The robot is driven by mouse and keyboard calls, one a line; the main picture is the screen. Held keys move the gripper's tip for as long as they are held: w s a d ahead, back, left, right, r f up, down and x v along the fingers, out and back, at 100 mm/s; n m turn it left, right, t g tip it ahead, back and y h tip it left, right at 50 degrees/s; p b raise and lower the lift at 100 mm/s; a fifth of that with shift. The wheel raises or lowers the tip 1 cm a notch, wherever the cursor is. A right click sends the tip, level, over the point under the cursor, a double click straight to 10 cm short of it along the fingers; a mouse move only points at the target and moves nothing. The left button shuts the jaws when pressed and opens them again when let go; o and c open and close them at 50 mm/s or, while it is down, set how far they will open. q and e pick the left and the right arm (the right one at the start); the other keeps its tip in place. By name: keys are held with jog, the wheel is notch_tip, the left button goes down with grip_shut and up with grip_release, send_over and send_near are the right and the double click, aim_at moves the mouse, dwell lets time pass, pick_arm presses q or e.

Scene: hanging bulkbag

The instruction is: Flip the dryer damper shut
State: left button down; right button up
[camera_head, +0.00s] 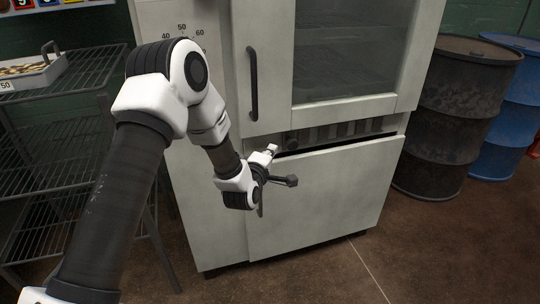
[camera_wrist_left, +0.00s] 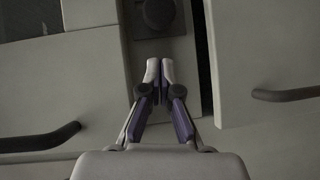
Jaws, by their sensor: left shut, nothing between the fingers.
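The dryer is a pale grey cabinet (camera_head: 195,130) with a glass-windowed upper door (camera_head: 410,103) and a plain lower panel (camera_head: 330,190). A dark strip with slots (camera_head: 350,130) runs between them. A dark round knob on a square plate (camera_wrist_left: 158,13) lies just beyond my fingertips in the left wrist view; it is small in the head view (camera_head: 292,141). I cannot tell which part is the damper. My left gripper (camera_head: 272,149) is shut and empty in front of the strip, left of the knob. It also shows in the left wrist view (camera_wrist_left: 160,68). My right gripper is out of view.
A dark upright handle (camera_head: 252,85) sits on the upper door. Another dark handle (camera_head: 290,181) juts from the lower panel near my wrist. A wire rack (camera_head: 75,75) stands left. A black drum (camera_head: 450,115) and a blue drum (camera_head: 515,110) stand right.

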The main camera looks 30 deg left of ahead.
pick_arm(q)
jog(key=p+v, duration=0.1)
jog(key=v, duration=0.9)
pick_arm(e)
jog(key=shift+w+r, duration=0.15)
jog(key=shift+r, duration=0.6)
pick_arm(q)
jog(key=shift+d+r, duration=0.1)
